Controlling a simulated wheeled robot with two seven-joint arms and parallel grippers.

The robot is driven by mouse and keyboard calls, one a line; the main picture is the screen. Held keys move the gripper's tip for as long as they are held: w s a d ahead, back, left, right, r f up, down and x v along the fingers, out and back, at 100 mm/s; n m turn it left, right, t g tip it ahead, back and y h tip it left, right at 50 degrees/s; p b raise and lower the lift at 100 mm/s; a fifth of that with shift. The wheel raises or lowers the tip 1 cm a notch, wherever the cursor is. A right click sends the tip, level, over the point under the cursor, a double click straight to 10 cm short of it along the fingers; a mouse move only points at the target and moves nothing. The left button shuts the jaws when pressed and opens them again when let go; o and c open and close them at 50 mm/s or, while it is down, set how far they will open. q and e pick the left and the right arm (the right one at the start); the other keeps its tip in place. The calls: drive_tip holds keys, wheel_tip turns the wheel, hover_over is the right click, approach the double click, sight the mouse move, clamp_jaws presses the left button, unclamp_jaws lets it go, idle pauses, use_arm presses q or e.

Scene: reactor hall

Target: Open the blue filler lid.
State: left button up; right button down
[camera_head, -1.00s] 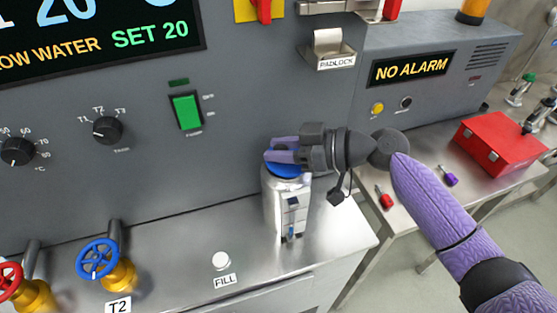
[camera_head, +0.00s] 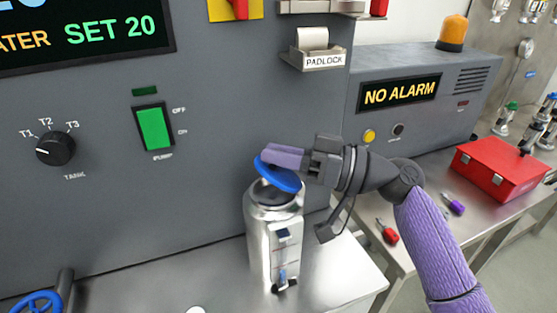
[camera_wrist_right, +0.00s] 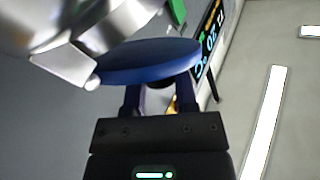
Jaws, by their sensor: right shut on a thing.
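The blue filler lid (camera_head: 277,174) is tilted up over the mouth of the silver filler vessel (camera_head: 262,235), and the dark opening shows below it. My right gripper (camera_head: 272,157) is at the lid, with its purple fingers shut on it. In the right wrist view the blue lid (camera_wrist_right: 150,62) spans across just beyond the fingers (camera_wrist_right: 160,98), close to the shiny metal of the vessel (camera_wrist_right: 85,35). My left gripper is not in view.
The grey panel with the green pump switch (camera_head: 154,128) stands behind the vessel. A padlock holder (camera_head: 318,52) hangs above. A side table at right holds a red box (camera_head: 500,168), a red padlock (camera_head: 387,231) and a purple one (camera_head: 453,204).

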drive_tip(key=shift+c, duration=1.9)
unclamp_jaws()
drive_tip(key=b+v, duration=0.1)
drive_tip(key=v, duration=0.9)
drive_tip(key=shift+b, duration=0.3)
